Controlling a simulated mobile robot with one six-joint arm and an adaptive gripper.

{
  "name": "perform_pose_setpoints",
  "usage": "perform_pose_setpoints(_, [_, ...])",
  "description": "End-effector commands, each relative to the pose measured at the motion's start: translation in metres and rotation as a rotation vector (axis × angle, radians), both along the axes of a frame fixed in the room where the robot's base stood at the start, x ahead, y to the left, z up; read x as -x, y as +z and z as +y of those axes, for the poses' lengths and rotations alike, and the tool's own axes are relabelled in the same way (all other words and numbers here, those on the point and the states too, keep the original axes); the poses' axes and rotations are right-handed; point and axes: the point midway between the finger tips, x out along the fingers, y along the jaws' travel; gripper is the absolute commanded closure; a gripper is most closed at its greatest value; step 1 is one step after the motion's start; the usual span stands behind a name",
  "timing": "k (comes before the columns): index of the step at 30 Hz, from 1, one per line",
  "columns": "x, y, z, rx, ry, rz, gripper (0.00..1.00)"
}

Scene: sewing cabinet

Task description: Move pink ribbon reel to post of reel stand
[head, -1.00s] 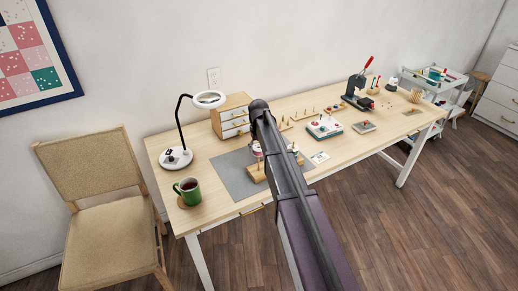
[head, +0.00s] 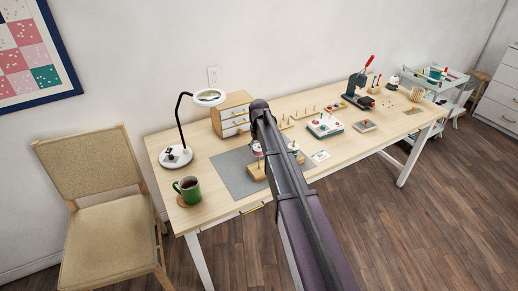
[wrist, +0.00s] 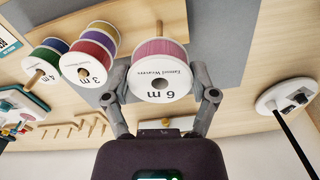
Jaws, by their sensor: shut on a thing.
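In the wrist view, my gripper (wrist: 160,100) is shut on the pink ribbon reel (wrist: 161,51), with one finger on each side of its white "6 m" flange. A bare wooden post (wrist: 159,27) shows just beyond the reel's pink side; its lower part is hidden by the reel. The reel appears held apart from the post, but the depth is hard to tell. Beside it, reels marked "3 m" (wrist: 96,53) and "4 m" (wrist: 49,58) sit on posts.
The stand is on a grey mat (head: 236,181) on the table. A magnifier lamp (head: 177,156) and a green mug (head: 188,189) stand to the left. A small drawer box (head: 233,115) stands behind. A white-and-green box (head: 325,127) and a press (head: 358,92) are to the right.

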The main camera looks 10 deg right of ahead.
Motion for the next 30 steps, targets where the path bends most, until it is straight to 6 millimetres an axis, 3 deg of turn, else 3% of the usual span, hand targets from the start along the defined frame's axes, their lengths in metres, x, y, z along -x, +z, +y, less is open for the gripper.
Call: perform_pose_setpoints(30, [0.0,-0.019,-0.001,0.0,-0.001,0.0,0.62])
